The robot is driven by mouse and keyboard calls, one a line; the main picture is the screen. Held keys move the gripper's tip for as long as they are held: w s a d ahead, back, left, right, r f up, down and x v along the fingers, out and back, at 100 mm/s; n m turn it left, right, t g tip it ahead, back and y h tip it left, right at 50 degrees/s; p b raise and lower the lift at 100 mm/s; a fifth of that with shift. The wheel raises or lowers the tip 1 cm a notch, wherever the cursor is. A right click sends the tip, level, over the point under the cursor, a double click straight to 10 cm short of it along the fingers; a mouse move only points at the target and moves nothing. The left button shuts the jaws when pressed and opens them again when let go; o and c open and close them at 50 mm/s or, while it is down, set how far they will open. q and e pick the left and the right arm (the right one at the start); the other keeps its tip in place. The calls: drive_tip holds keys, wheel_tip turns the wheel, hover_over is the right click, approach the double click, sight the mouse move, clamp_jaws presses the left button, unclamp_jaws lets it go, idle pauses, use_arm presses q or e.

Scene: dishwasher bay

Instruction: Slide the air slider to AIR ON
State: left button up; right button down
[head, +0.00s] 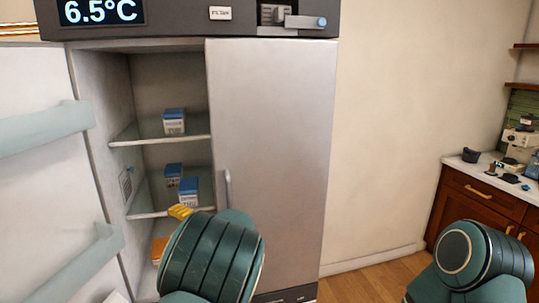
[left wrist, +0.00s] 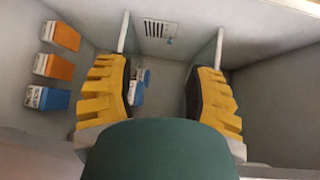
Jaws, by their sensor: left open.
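A slotted vent plate (head: 125,187) is on the left inner wall of the open cabinet. In the left wrist view the vent (left wrist: 160,29) is at the top centre, with a small blue tab (left wrist: 170,41) at its lower edge, which looks like the air slider. No AIR ON lettering is readable. My left gripper (left wrist: 160,97) is open with yellow fingers wide apart, its tips short of the vent and not touching it. In the head view one yellow finger (head: 180,211) shows at the cabinet opening; my arm hides the rest. My right gripper is out of view.
Glass shelves (head: 160,131) hold blue-and-white boxes (head: 174,122). In the left wrist view several blue and orange boxes (left wrist: 60,67) are at the left. The left door (head: 60,200) stands open, the right door (head: 268,130) is shut. A counter (head: 475,170) is at the right.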

use_arm(q)
drive_tip(key=s+a+f+g+h+b, duration=0.1)
drive_tip(key=s+f+g+h, duration=0.25)
drive_tip(key=f, duration=0.85)
drive_tip(key=s+a+f+g+h, duration=0.25)
drive_tip(key=s+f, duration=0.25)
drive_tip(key=f, duration=0.7)
drive_tip(key=s+d+f+n+g+h+b, duration=0.1)
drive_tip(key=s+d+f+h, duration=0.25)
drive_tip(key=s+f, duration=0.2)
drive_tip(key=s+d+f+n+g+h, duration=0.1)
drive_tip(key=s+d+f+g+h, duration=0.1)
drive_tip(key=s+d+f+h, duration=0.25)
drive_tip(key=s+d+f+n+t+h+b, duration=0.1)
drive_tip(key=s+d+f+n+h, duration=0.1)
drive_tip(key=s, duration=0.4)
drive_tip(key=s+d+f+n+t+h+b, duration=0.1)
drive_tip(key=s+d+f+n+h, duration=0.1)
drive_tip(key=s+d+n, duration=0.2)
drive_tip(key=s+d, duration=0.2)
drive_tip(key=d, duration=0.1)
drive_tip(key=shift+s+d+h, duration=0.25)
drive_tip(key=shift+s+h, duration=0.05)
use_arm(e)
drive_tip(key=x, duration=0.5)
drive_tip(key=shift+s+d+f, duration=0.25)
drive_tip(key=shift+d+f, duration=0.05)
